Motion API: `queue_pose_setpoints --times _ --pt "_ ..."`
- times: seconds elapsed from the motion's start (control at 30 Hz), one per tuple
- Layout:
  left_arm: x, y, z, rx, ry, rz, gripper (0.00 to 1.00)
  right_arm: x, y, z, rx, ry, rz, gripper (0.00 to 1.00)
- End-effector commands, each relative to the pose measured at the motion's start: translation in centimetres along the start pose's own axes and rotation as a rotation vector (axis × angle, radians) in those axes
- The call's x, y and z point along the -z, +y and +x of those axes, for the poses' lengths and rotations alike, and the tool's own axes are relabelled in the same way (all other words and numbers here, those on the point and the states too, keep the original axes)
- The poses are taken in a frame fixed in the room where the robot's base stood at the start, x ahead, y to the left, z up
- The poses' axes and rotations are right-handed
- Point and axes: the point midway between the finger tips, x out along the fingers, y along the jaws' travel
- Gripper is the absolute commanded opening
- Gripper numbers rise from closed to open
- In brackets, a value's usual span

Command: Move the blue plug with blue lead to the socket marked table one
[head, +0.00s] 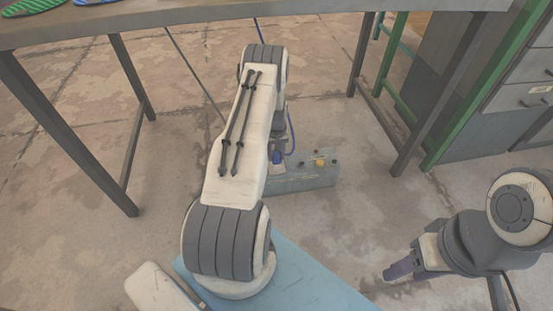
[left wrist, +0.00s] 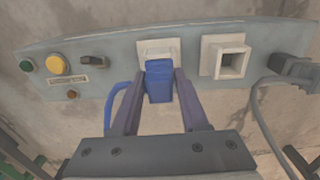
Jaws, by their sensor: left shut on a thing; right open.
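The blue plug (left wrist: 159,82) is held between the two fingers of my left gripper (left wrist: 161,76), which is shut on it. The plug is at the left white socket (left wrist: 150,45) of the grey panel and covers its lower part; I cannot tell whether it is seated in it or just in front. The blue lead (left wrist: 111,102) curves down on the left. The right white socket (left wrist: 232,61) is empty. No socket marking is readable. In the head view, the blue plug (head: 277,157) is partly hidden by my left arm. My right gripper (head: 398,271) is open and empty, well right of the panel.
The grey panel box (head: 318,180) stands on the floor under a table (head: 300,10) with dark legs. It carries a green button (left wrist: 26,65), a yellow button (left wrist: 57,65) and a switch (left wrist: 94,62). A grey plug with grey cable (left wrist: 296,68) is at its right end.

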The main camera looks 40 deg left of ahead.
Motion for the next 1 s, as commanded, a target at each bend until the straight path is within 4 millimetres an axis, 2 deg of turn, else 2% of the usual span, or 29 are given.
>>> queue_pose_setpoints --times 0.37,1.0 --pt "0.0 0.0 -0.3 0.000 0.001 0.000 0.00 0.0 0.0 -0.2 0.000 0.000 0.000 0.50" --pt "0.0 0.0 -2.8 0.000 0.000 0.000 0.00 0.1 -0.2 -2.3 0.000 0.000 0.000 0.50"
